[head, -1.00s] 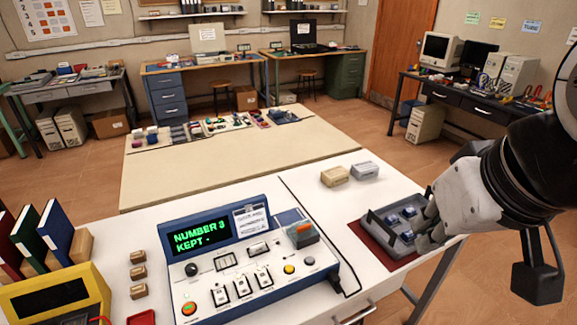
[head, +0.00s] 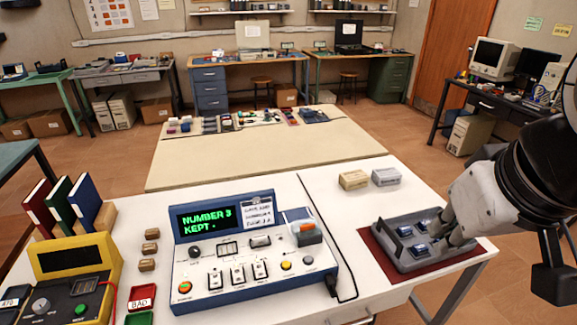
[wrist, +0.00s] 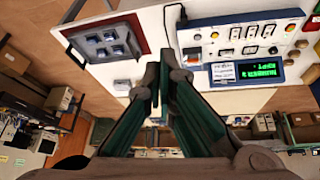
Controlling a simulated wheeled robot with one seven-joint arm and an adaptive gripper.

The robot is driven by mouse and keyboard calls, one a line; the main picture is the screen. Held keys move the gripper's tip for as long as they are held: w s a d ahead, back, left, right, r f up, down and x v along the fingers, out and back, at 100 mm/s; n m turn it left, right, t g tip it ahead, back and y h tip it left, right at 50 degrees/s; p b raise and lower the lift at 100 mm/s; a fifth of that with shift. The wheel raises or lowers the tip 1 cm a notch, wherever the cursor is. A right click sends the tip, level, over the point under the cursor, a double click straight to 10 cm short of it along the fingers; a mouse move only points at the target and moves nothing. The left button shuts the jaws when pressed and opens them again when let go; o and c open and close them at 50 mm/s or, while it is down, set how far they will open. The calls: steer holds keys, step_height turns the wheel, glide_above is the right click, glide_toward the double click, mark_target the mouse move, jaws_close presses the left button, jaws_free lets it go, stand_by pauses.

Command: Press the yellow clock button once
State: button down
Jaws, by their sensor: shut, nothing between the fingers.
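The yellow button (head: 285,265) is a small round button on the lower right of the blue and white console, left of a grey button. In the wrist view, where the console is upside down, it appears near the top (wrist: 214,35). The console's screen (head: 208,218) reads "NUMBER 3 KEPT" in green. My gripper (head: 447,228) is shut and empty, over the right part of a grey tray, well to the right of the button. Its fingertips also show in the wrist view (wrist: 155,85). I cannot tell whether they touch the tray.
The grey tray (head: 428,262) with several blue-topped pieces lies on a dark red mat. A black cable (head: 345,298) runs beside the console. Two small boxes (head: 353,180) stand behind the tray.

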steer(key=w+a+f+n+g+h+b, duration=0.1)
steer(key=w+a+f+n+h+b, duration=0.15)
steer(key=w+f+n, duration=0.45)
steer(key=w+a+f+n+h+b, duration=0.25)
steer(key=w+f, duration=0.35)
steer(key=w, duration=0.3)
steer(key=w+a+f+n+t+b, duration=0.1)
steer(key=w+a+f+n+b, duration=0.1)
steer(key=w+a+f+n, duration=0.2)
steer(key=w+a+f+n+t+b, duration=0.1)
steer(key=w+a+f+n, duration=0.3)
steer(key=a+f, duration=0.4)
steer(key=a+n+t, duration=0.1)
steer(key=a, duration=0.1)
steer(key=shift+w+a+f+b, duration=0.2)
steer(key=shift+a+f+b, duration=0.1)
steer(key=shift+f+b, duration=0.1)
steer(key=shift+f, duration=0.1)
steer(key=b, duration=0.5)
glide_above(288, 265)
step_height(288, 265, down, 7)
steer(key=shift+r, duration=0.2)
steer(key=shift+f+b, duration=0.7)
steer(key=shift+f, duration=0.35)
steer(key=shift+s, duration=0.1)
steer(key=shift+f+b, duration=0.4)
steer(key=shift+b, duration=0.1)
